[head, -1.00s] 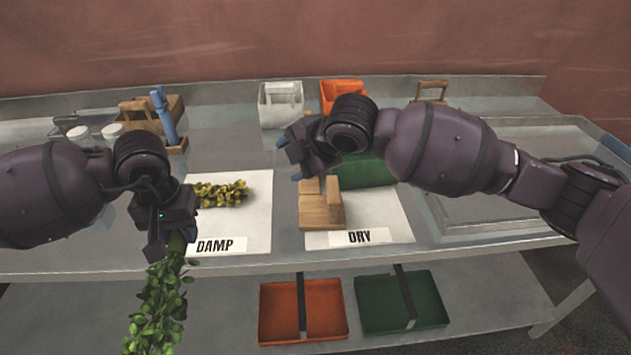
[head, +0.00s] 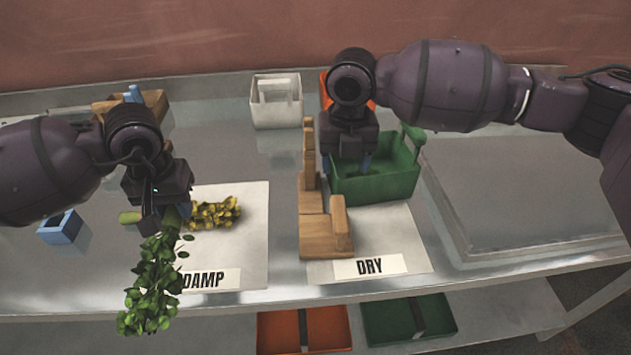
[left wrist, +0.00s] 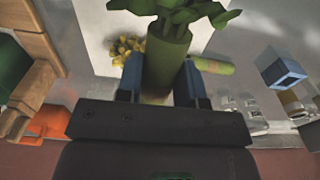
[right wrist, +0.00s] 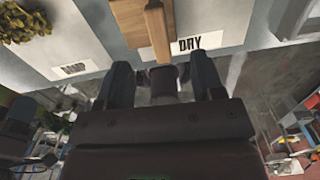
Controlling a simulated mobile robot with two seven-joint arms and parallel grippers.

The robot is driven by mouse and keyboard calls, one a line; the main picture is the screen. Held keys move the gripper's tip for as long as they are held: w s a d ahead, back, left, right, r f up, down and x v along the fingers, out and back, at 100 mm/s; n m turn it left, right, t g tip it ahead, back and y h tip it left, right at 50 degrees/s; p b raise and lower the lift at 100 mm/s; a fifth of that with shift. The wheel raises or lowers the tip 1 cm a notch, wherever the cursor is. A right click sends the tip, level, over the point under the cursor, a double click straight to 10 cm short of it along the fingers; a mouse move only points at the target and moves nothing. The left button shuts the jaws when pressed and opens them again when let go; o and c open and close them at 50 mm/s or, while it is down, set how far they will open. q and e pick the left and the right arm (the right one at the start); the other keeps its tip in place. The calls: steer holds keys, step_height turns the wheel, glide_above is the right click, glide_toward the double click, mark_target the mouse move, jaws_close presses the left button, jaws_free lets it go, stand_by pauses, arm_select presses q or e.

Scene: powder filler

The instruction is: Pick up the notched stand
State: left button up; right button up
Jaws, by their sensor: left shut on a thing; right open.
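The wooden stand (head: 326,236), which I take for the notched stand, rests on the white sheet marked DRY. It has a tall upright, a low base and a shorter upright block. My right gripper (head: 351,165) is open and empty, pointing down just behind and right of the tall upright. In the right wrist view, the wooden stand (right wrist: 158,28) lies beyond the open fingers (right wrist: 162,72), not between them. My left gripper (head: 166,208) is shut on a leafy green bunch (head: 152,285) by its thick stem, which shows in the left wrist view (left wrist: 166,60).
A green caddy (head: 392,184) stands right behind the stand, close to my right gripper. Yellowish sprigs (head: 217,212) lie on the DAMP sheet (head: 252,245). A blue open block (head: 62,228) is at left, a white caddy (head: 277,112) behind. Red and green trays sit below.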

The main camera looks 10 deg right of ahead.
glide_above(337, 198)
steer(key=f, duration=0.5)
steer(key=shift+s+d+f, duration=0.15)
steer(key=shift+d+f, duration=0.25)
steer(key=shift+w+a+f, duration=0.1)
steer(key=shift+a+f, duration=0.05)
steer(key=shift+f, duration=1.4)
steer(key=shift+w+a+f, duration=0.1)
steer(key=shift+a+f, duration=0.05)
steer(key=shift+f, duration=1.4)
jaws_close()
